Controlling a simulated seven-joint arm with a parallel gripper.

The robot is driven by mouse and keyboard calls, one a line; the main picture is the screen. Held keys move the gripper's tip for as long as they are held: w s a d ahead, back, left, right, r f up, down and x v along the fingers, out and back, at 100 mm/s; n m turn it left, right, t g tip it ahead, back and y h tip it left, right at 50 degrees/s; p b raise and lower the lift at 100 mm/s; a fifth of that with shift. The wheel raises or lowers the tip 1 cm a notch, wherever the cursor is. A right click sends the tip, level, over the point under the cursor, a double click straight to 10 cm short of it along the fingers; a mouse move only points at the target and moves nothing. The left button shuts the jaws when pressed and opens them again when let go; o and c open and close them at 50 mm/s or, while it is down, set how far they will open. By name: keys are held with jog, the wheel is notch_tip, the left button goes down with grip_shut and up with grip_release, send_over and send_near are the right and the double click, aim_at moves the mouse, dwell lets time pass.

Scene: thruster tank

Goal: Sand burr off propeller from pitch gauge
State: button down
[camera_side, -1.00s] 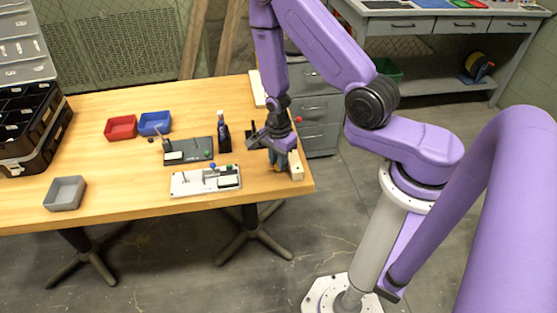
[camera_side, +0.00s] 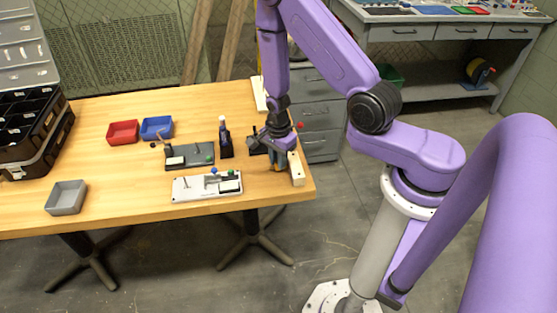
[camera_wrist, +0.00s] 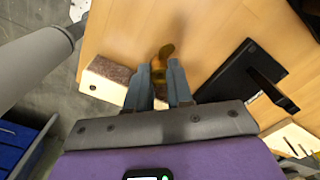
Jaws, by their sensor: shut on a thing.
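My gripper (camera_wrist: 160,82) is shut on a small amber-bronze piece, the propeller (camera_wrist: 165,50), which sticks out beyond the fingertips. In the side view my gripper (camera_side: 279,163) is low over the table's right end, beside a pale wooden block (camera_side: 297,170). The block, with a rough brown sanding face (camera_wrist: 108,69), lies left of and partly behind the fingers in the wrist view. I cannot tell whether the propeller touches it. A black plate with an upright post, perhaps the pitch gauge (camera_wrist: 232,80), stands right of the fingers. No burr can be made out.
A white fixture plate (camera_side: 190,190), a dark fixture plate (camera_side: 190,155) and a dark bottle (camera_side: 225,140) stand left of my gripper. Red (camera_side: 123,132), blue (camera_side: 157,127) and grey (camera_side: 66,197) bins lie further left. The table's front right edge is close.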

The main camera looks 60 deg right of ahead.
jog(key=shift+s+a, duration=0.1)
jog(key=shift+s, duration=0.05)
jog(key=shift+s+a, duration=0.35)
jog(key=shift+a, duration=0.1)
jog(key=shift+s+a, duration=0.15)
jog(key=shift+s, duration=0.05)
jog(key=shift+s+a, duration=0.3)
jog(key=shift+s, duration=0.15)
jog(key=shift+s+a, duration=0.4)
jog(key=shift+w+d, duration=0.1)
jog(key=shift+w+d, duration=0.35)
jog(key=shift+w, duration=0.05)
jog(key=shift+w, duration=0.1)
